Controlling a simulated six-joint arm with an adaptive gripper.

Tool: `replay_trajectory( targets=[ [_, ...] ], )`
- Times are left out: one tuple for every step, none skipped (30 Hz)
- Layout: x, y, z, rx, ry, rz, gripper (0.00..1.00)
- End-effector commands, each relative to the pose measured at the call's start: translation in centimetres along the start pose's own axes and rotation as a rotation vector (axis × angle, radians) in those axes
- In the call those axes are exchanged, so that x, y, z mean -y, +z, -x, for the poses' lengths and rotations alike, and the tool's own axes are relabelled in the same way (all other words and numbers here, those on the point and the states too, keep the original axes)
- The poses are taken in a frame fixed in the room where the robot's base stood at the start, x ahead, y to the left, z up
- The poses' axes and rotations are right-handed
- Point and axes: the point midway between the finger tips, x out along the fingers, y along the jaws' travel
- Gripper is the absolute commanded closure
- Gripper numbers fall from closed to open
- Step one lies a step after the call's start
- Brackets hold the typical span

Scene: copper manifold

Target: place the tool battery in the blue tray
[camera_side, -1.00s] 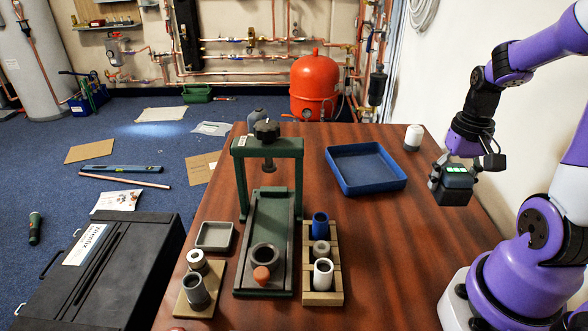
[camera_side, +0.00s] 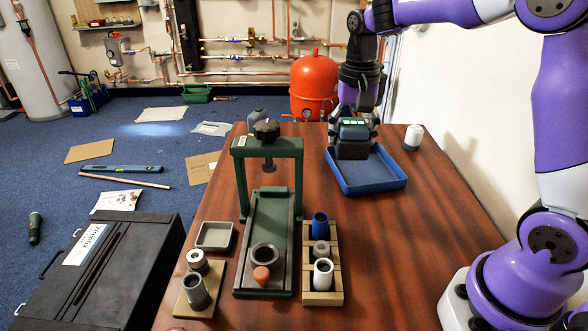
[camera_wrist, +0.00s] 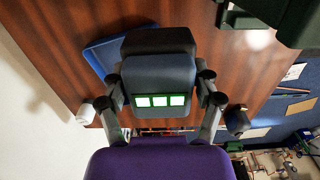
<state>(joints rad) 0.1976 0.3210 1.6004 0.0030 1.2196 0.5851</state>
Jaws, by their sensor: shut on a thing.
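The tool battery (camera_side: 353,140) is a dark block with lit green-white squares on one face. My gripper (camera_side: 353,128) is shut on it. In the side view it hangs over the back left part of the blue tray (camera_side: 385,181); whether it touches the tray floor I cannot tell. In the wrist view the battery (camera_wrist: 160,62) sits between the two fingers of my gripper (camera_wrist: 165,95) and hides much of the blue tray (camera_wrist: 98,57), whose edge shows to the left.
A white cylinder (camera_side: 413,138) stands right of the tray. A green press frame (camera_side: 267,147) stands left of the tray. A wooden rack (camera_side: 336,285) with cylindrical fittings is at the front. The table right of the rack is clear.

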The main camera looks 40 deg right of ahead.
Motion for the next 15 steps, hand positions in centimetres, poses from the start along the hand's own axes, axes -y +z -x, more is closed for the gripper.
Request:
replay_trajectory(
  targets=[
    [0.8,-0.4,-0.2,0.0,0.0,0.002,0.86],
    [1.1,-0.6,-0.2,0.0,0.0,0.001,0.86],
    [1.3,-0.8,-0.4,0.001,0.001,0.0,0.86],
    [1.4,-1.0,-0.5,0.0,0.0,-0.001,0.86],
    [1.3,-1.4,-0.7,0.0,0.0,-0.002,0.86],
    [0.9,-1.9,-1.1,0.0,0.0,-0.004,0.86],
    [0.6,-2.3,-1.4,0.001,0.001,-0.006,0.86],
    [0.1,-2.8,-1.9,0.002,0.001,-0.007,0.86],
    [-0.5,-3.5,-2.4,0.001,0.001,-0.008,0.86],
    [-1.0,-4.1,-2.9,0.001,0.001,-0.008,0.86],
    [-1.6,-4.7,-3.4,0.002,0.001,-0.008,0.86],
    [-2.3,-5.5,-4.0,0.001,0.0,-0.008,0.86],
    [-2.7,-6.1,-4.5,0.001,0.0,-0.007,0.86],
    [-3.2,-6.7,-4.9,0.001,0.0,-0.007,0.86],
    [-3.8,-7.4,-5.5,0.0,0.0,-0.007,0.86]
  ],
)
